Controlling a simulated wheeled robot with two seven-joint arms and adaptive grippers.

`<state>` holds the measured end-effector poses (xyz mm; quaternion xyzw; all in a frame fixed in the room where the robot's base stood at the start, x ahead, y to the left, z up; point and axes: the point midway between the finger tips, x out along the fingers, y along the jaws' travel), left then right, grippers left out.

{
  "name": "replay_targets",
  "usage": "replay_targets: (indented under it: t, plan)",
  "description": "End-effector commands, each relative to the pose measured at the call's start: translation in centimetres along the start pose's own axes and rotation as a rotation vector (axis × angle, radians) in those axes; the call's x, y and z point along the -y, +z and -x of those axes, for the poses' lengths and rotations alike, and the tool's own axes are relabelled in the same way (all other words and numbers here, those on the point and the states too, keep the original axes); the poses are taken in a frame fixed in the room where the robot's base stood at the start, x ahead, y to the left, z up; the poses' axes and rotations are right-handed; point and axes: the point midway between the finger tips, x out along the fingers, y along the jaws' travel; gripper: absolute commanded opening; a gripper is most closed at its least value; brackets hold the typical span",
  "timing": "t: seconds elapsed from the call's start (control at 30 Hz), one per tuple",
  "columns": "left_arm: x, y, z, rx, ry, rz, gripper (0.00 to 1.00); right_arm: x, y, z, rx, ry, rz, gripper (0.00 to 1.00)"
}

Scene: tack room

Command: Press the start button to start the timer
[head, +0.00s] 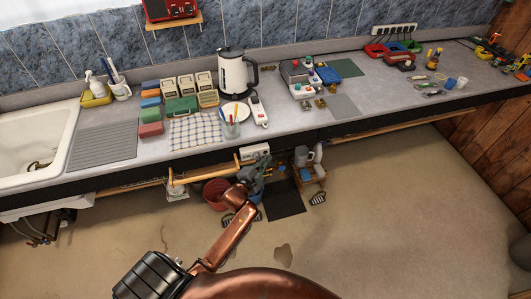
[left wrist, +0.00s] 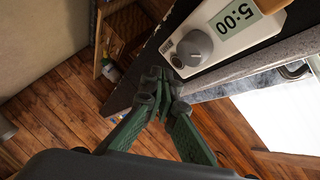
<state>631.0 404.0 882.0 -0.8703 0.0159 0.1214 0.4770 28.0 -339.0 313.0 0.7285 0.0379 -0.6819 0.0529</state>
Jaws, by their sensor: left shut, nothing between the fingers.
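The timer (head: 255,152) is a white box at the counter's front edge in the head view. In the left wrist view the timer (left wrist: 222,40) fills the top right, with a display (left wrist: 236,17) reading 5:00 and a grey round dial (left wrist: 195,48). Small button-like parts show beside the dial, but I cannot read their labels. My left gripper (head: 250,178) is just below and in front of the timer in the head view. In the left wrist view its green fingers (left wrist: 163,82) are shut and empty, near the timer's dial end. Contact is not clear. My right gripper is not seen.
A wooden rail (head: 205,174) runs along the counter front beside the timer. A kettle (head: 234,75), a checked cloth (head: 195,132) and a glass with straws (head: 232,129) stand on the counter above. A red bucket (head: 215,193) and dark mat (head: 284,199) lie below.

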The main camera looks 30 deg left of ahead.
Motion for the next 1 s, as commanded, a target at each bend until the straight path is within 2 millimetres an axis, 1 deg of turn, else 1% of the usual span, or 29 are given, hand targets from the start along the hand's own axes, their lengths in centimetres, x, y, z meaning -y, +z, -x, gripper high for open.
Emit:
replay_targets:
  t: [0.27,0.8,1.0]
  plan:
    - [-0.1,-0.1,0.1,0.0,0.001,0.0,0.0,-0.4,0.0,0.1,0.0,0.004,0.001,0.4]
    - [-2.5,-2.7,3.6,-0.001,0.0,0.001,0.0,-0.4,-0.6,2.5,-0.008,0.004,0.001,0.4]
    - [-3.1,-3.1,4.2,0.0,0.0,0.0,0.0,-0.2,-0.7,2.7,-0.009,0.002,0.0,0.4]
